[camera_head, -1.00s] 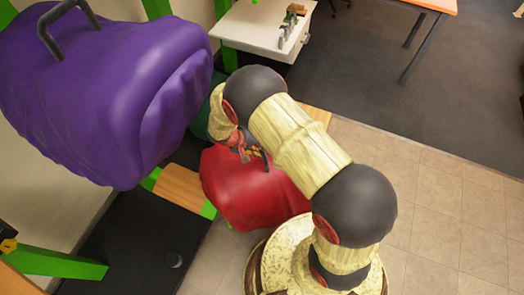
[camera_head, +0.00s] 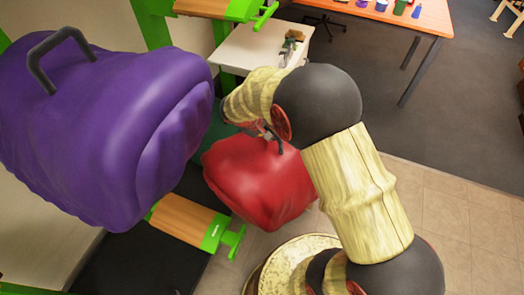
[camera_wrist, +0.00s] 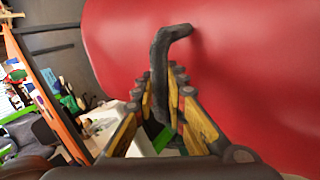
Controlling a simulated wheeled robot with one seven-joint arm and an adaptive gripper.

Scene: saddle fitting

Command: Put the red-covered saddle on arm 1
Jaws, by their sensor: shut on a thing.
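The red-covered saddle (camera_head: 258,180) hangs in the middle of the head view, and its red cover (camera_wrist: 220,60) fills the upper right of the wrist view. My gripper (camera_head: 268,130) is shut on the saddle's dark bent handle (camera_wrist: 160,65), which stands between the fingers (camera_wrist: 166,95). A wood-topped support arm with a green end (camera_head: 190,222) lies below and left of the saddle. Another such arm (camera_head: 212,8) is at the top edge. I cannot tell which is arm 1. The saddle appears held clear of the lower arm; its underside is hidden.
A large purple saddle (camera_head: 110,140) with a dark handle fills the left of the head view, close to the red one. A white table (camera_head: 262,45) with small items stands behind. An orange-topped table (camera_head: 385,15) is at top right. Open floor lies on the right.

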